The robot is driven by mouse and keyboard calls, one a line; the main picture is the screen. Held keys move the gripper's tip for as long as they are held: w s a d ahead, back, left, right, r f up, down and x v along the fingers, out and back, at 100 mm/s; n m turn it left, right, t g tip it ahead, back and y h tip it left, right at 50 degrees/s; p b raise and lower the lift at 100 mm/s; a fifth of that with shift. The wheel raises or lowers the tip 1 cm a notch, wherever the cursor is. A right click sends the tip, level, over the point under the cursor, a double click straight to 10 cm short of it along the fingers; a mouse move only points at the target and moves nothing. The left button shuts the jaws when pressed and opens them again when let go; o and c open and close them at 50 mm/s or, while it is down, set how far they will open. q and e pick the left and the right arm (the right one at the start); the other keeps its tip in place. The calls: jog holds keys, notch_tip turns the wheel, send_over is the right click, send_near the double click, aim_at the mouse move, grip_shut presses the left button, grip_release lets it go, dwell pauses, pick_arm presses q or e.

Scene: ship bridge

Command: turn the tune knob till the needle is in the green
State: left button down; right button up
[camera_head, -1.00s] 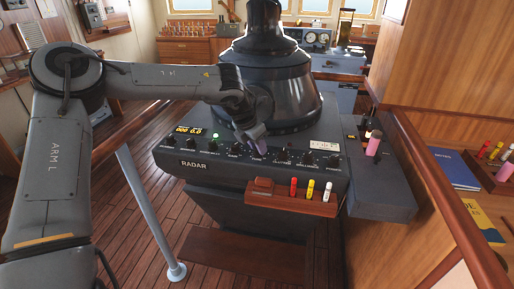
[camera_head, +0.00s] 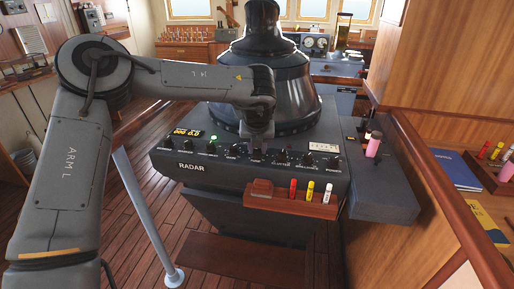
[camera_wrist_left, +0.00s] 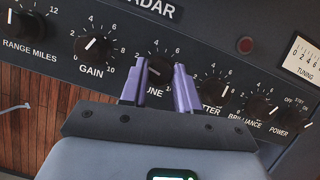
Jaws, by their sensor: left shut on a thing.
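The tune knob (camera_wrist_left: 157,73) is a round black dial on the dark radar panel. In the left wrist view it sits between the two purple fingers of my left gripper (camera_wrist_left: 159,83), which is shut on it. The fingers partly cover its lettering. In the head view my left gripper (camera_head: 257,152) reaches down to the middle of the knob row. The white tuning meter (camera_head: 322,147) is at the right of the panel. It also shows in the left wrist view (camera_wrist_left: 303,57), cut off by the frame edge. I cannot make out its needle or a green zone.
The gain knob (camera_wrist_left: 93,46) and clutter knob (camera_wrist_left: 216,91) flank the tune knob closely. A wooden rack (camera_head: 285,203) with red, yellow and white markers hangs on the console front. The large dark radar hood (camera_head: 265,75) rises behind the panel.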

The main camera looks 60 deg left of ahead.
pick_arm(q)
jog(key=shift+n, duration=0.3)
jog(key=c, duration=0.8)
grip_release()
jog(key=shift+c, duration=0.2)
jog(key=shift+r, duration=0.1)
jog(key=b+v, duration=0.1)
jog(key=v, duration=0.9)
jog(key=shift+r, duration=0.3)
jog(key=shift+s+d, duration=0.1)
